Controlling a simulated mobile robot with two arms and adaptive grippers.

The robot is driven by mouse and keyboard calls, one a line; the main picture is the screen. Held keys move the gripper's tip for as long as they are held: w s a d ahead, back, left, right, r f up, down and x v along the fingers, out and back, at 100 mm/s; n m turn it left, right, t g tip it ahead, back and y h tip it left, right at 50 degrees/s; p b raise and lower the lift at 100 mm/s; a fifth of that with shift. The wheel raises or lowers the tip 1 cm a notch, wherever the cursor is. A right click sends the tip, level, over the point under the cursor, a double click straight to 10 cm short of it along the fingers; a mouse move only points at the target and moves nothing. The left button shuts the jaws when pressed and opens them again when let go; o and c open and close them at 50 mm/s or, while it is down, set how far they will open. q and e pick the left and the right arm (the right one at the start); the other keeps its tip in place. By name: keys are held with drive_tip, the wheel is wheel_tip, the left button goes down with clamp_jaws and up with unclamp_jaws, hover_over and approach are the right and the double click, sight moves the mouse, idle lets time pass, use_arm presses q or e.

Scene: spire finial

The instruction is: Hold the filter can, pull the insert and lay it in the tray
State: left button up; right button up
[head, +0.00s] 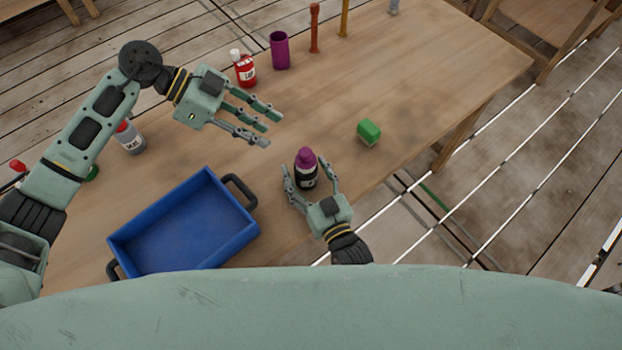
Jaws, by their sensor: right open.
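The filter can (306,181) is a dark can with a pale label, upright near the table's front edge. The purple insert (306,158) sticks out of its top. My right gripper (305,168) is open, with its fingers on either side of the can; I cannot tell whether they touch it. My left gripper (270,128) is open and empty, up and to the left of the can, with fingers pointing right. The blue tray (118,246) with black handles is empty, to the left of the can.
A green block (369,131) lies right of the can. A red bottle (244,70), a purple cup (280,50), a red post (314,28) and a yellow post (344,18) stand behind. A grey bottle (131,140) stands behind my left arm. The table's right part is clear.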

drive_tip(key=shift+w, duration=0.1)
drive_tip(key=c, duration=1.4)
drive_tip(key=shift+o, duration=0.2)
